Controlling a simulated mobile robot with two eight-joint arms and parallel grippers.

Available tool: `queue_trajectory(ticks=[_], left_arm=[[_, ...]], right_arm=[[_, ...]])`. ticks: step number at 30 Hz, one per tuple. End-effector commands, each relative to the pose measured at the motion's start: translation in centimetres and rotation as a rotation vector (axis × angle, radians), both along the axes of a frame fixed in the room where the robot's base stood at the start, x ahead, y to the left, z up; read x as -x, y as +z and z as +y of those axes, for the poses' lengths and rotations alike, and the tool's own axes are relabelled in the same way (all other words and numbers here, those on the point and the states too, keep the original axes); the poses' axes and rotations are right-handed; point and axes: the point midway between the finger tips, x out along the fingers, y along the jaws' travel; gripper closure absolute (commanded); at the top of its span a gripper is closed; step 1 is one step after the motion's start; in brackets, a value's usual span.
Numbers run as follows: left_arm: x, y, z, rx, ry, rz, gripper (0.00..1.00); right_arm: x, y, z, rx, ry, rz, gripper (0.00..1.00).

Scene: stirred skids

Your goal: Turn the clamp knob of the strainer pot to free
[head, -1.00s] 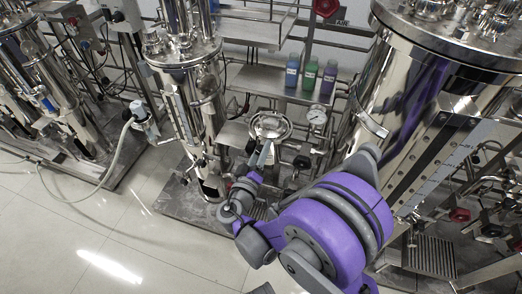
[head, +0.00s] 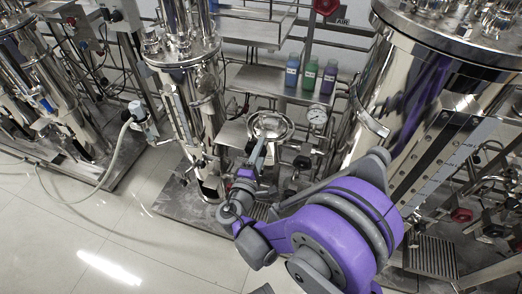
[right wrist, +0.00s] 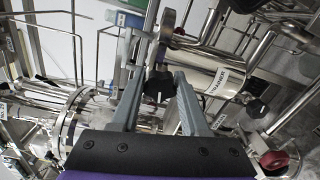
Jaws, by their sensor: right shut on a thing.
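The strainer pot (right wrist: 236,84) is a shiny steel cylinder with a STRAINER label, lying across the upper right of the right wrist view. The black clamp knob (right wrist: 158,87) is beside its left end. My right gripper (right wrist: 159,76) has its two grey fingers on either side of this knob and is shut on it. In the head view my right gripper (head: 262,146) reaches in just below a round steel part (head: 270,125). There the gripper and arm hide the knob. My left gripper is in neither view.
Another black knob (right wrist: 257,108) and a red knob (right wrist: 274,160) are at the right in the wrist view. Blue, green and purple bottles (head: 310,75) stand on a shelf. A gauge (head: 317,115) and a large steel tank (head: 385,95) are close by. Open floor (head: 90,230) lies left.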

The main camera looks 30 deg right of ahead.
Motion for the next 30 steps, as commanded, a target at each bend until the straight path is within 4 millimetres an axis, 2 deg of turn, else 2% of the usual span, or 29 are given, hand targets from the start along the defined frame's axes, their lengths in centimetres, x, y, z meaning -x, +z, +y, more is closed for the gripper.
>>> queue_trajectory(ticks=[12, 27, 28, 30], left_arm=[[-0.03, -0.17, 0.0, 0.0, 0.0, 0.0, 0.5], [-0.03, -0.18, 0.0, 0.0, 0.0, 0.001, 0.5], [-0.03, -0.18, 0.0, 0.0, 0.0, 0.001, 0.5], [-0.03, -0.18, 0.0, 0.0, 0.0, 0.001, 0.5]], right_arm=[[0.04, -0.07, 0.04, 0.106, 0.001, 0.128, 1.0], [0.04, -0.07, 0.03, 0.116, 0.0, 0.141, 1.0], [0.04, -0.08, 0.03, 0.116, 0.0, 0.141, 0.53], [0.04, -0.07, 0.03, 0.117, 0.001, 0.141, 0.41]])
